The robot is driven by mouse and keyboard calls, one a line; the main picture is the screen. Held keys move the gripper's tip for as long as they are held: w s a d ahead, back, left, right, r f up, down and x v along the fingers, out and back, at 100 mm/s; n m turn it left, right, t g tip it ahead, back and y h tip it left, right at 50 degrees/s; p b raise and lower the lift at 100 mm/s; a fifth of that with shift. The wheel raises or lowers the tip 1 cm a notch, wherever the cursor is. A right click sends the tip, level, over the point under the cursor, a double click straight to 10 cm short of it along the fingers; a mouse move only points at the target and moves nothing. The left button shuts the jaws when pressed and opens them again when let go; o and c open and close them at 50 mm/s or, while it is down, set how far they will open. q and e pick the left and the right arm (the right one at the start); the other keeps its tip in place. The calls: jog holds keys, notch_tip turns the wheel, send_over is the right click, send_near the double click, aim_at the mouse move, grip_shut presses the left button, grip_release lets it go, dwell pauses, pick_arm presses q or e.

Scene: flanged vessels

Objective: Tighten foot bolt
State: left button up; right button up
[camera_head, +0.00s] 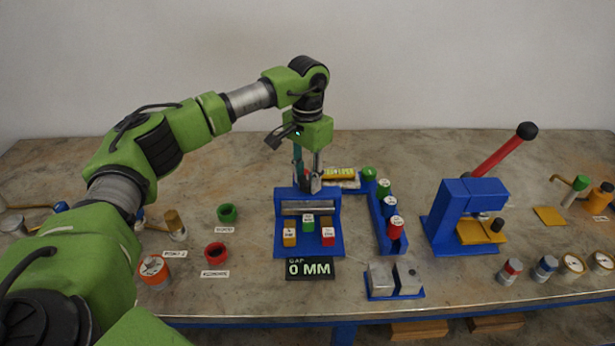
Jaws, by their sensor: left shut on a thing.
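My left gripper (308,178) points down over the back edge of a blue fixture (280,242). Its fingers are shut on a small dark thing, mostly hidden between them; I cannot tell whether it is the foot bolt. The fixture has a grey bar (308,206) across its back. Orange (289,237), green-topped (308,222) and red (328,237) labelled blocks stand on its front part. A black sign (310,268) in front reads "GAP 0 MM". No foot bolt can be made out clearly. My right gripper is not in view.
Right of the fixture are a blue rack (383,235) with coloured cylinders, and a blue press (462,210) with a raised red lever (497,156). Metal blocks (381,279) sit front right. Green (227,213) and red (215,253) rings lie left. Several cans stand near the front edge.

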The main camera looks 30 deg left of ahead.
aim_at(307, 180)
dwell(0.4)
pick_arm(q)
jog(key=o, duration=1.1)
jog(key=shift+r, duration=0.15)
notch_tip(307, 180, up, 12)
jog(key=shift+f, duration=0.1)
jog(key=shift+f, duration=0.1)
